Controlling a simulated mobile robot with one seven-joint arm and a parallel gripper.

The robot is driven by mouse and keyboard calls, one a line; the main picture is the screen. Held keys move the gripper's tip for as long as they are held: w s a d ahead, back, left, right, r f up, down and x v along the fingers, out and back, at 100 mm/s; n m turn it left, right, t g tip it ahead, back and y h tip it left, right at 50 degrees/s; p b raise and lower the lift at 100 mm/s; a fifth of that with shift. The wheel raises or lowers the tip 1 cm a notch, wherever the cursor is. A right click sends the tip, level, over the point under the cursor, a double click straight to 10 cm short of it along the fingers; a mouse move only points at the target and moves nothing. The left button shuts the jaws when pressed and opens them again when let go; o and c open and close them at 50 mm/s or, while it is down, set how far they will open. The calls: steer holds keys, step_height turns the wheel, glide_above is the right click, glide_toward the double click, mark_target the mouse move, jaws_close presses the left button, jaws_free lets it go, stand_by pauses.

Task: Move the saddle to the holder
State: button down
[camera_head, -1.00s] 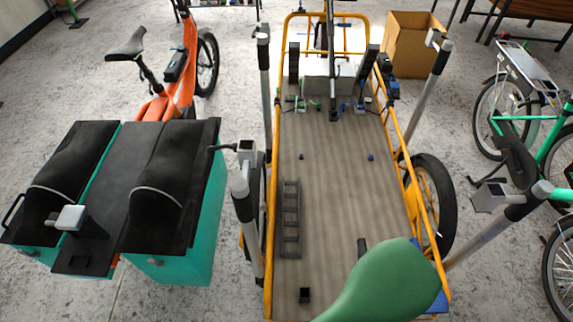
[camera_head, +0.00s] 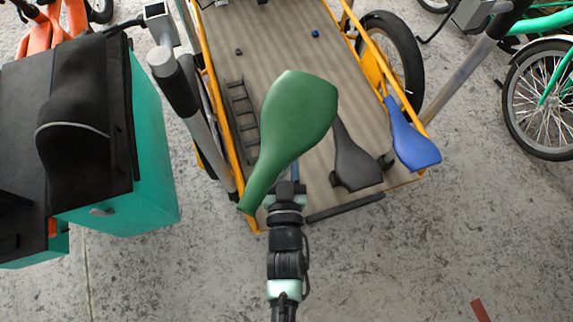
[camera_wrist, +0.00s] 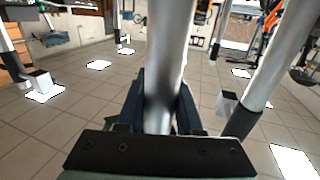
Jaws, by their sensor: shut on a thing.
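A green saddle (camera_head: 295,115) is held up in front of the head camera, its wide end over the cargo bed and its narrow nose toward the lower left. My gripper (camera_head: 288,190) is below it, partly hidden by the saddle. In the wrist view my gripper (camera_wrist: 160,100) is shut around a silver post (camera_wrist: 165,60), which looks like the saddle's seat post. A black slotted rack (camera_head: 242,120) lies along the bed's left side. I cannot tell whether it is the holder.
A black saddle (camera_head: 355,165) and a blue saddle (camera_head: 412,148) are at the bed's near right. The orange-framed wooden cargo bed (camera_head: 280,45) has bare boards. A grey stand post (camera_head: 185,90) and teal box (camera_head: 150,160) are left; another post (camera_head: 470,75) is right.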

steer(key=w+f+b, duration=0.3)
steer(key=f+b, duration=0.6)
steer(key=b, duration=0.3)
steer(key=w+f+b, duration=0.4)
steer(key=f+b, duration=0.5)
steer(key=b, duration=0.3)
steer(key=shift+d+f+h, duration=0.25)
steer(key=shift+d+h, duration=0.05)
steer(key=shift+h, duration=0.1)
steer(key=shift+f+b, duration=2.15)
steer(key=shift+f, duration=0.05)
step_height(320, 180, down, 9)
steer(key=b, duration=0.8)
steer(key=shift+r, duration=0.15)
stand_by(0.8)
steer(key=shift+r, duration=0.1)
steer(key=shift+c, duration=2.4)
jaws_free()
steer(key=shift+s, duration=0.1)
